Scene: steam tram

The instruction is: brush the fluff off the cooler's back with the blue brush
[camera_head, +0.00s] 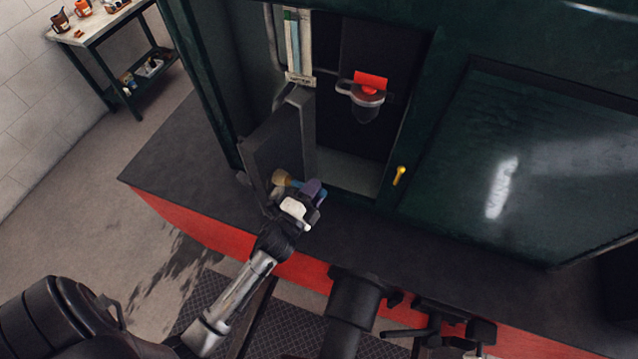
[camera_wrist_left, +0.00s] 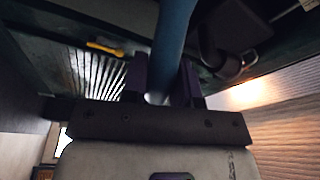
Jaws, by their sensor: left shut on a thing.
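My left gripper (camera_head: 314,190) is shut on the blue brush (camera_head: 281,178), whose tan bristle head sticks out to the left, in front of the open grey door. In the left wrist view the brush's blue handle (camera_wrist_left: 173,45) stands between the two dark purple fingers. Ribbed metal surfaces show there on the left (camera_wrist_left: 95,72) and right (camera_wrist_left: 285,90). I cannot tell whether either is the cooler's back, and I cannot make out any fluff. My right gripper (camera_head: 395,332) seems to be low in the head view, dark and unclear.
The grey door (camera_head: 275,150) hangs open at a dark green cabinet opening. A bracket with a red-topped item (camera_head: 370,82) and a yellow handle (camera_head: 398,176) are near. A dark ledge (camera_head: 165,170) runs below. A table (camera_head: 95,25) with mugs stands far left.

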